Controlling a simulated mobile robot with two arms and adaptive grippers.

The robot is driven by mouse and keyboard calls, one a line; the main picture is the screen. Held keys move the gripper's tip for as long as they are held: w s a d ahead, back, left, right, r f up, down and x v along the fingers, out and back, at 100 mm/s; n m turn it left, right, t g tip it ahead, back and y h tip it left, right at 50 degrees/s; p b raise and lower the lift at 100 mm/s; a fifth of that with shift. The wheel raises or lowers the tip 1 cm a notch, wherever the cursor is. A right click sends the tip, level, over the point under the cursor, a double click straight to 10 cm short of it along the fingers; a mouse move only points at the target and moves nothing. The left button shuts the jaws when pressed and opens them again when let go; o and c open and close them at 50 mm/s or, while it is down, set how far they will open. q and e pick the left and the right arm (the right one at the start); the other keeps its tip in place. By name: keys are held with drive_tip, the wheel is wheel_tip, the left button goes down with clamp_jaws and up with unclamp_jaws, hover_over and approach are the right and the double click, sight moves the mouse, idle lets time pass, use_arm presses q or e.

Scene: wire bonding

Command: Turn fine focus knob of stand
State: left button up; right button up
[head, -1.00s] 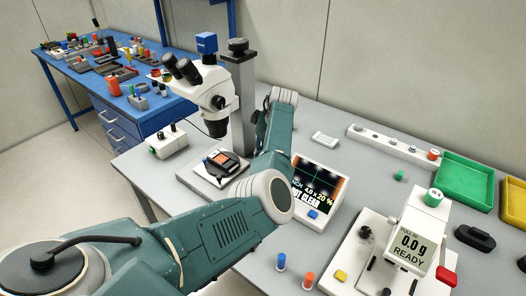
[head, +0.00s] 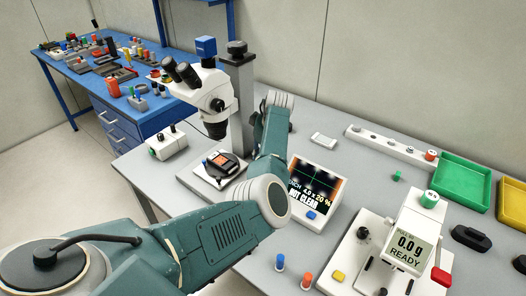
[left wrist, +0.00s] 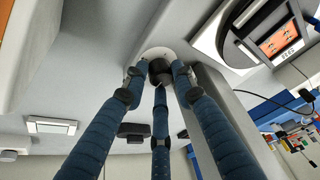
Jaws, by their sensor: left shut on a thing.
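The microscope stand has a grey upright column (head: 237,90) and carries a white microscope head (head: 208,90) with black eyepieces. In the left wrist view, the three blue fingers of my left gripper (left wrist: 160,76) are closed around a small dark round knob (left wrist: 160,66) on a pale round base. The fingertips touch its sides and partly cover it. In the head view, my left forearm stands beside the column, and the gripper and knob are hidden. A screen (head: 316,187) next to the stand reads "NOT CLEAR". My right gripper is not in view.
A dark stage with an orange package (head: 221,163) sits on the stand's base, close to my forearm. A tester (head: 402,235) reading "0.0 g READY" stands at the right. Green (head: 468,180) and yellow trays lie at the far right. A blue bench (head: 105,85) stands behind.

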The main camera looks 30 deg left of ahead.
use_arm(q)
drive_tip(key=m+p, duration=0.2)
drive_tip(key=p, duration=0.2)
drive_tip(key=a+r+m+t+h+p, duration=0.1)
drive_tip(key=m+p, duration=0.2)
drive_tip(key=p, duration=0.1)
drive_tip(key=shift+s+a+r+m+t, duration=0.1)
drive_tip(key=shift+a+r+m+t, duration=0.1)
drive_tip(key=shift+m+t, duration=0.1)
drive_tip(key=shift+m+h+p, duration=0.3)
drive_tip(key=shift+m+p, duration=0.1)
drive_tip(key=shift+p, duration=0.15)
drive_tip(key=shift+f+m+h+p, duration=0.15)
drive_tip(key=shift+m+h+p, duration=0.15)
drive_tip(key=shift+m+p, duration=0.35)
drive_tip(key=shift+m+t+h, duration=0.4)
drive_tip(key=shift+m+t, duration=0.1)
drive_tip(key=shift+m, duration=0.65)
drive_tip(key=shift+p, duration=0.3)
drive_tip(key=o, duration=1.1)
drive_tip(key=shift+f, duration=0.1)
drive_tip(key=shift+d+f, duration=0.15)
drive_tip(key=shift+f, duration=0.1)
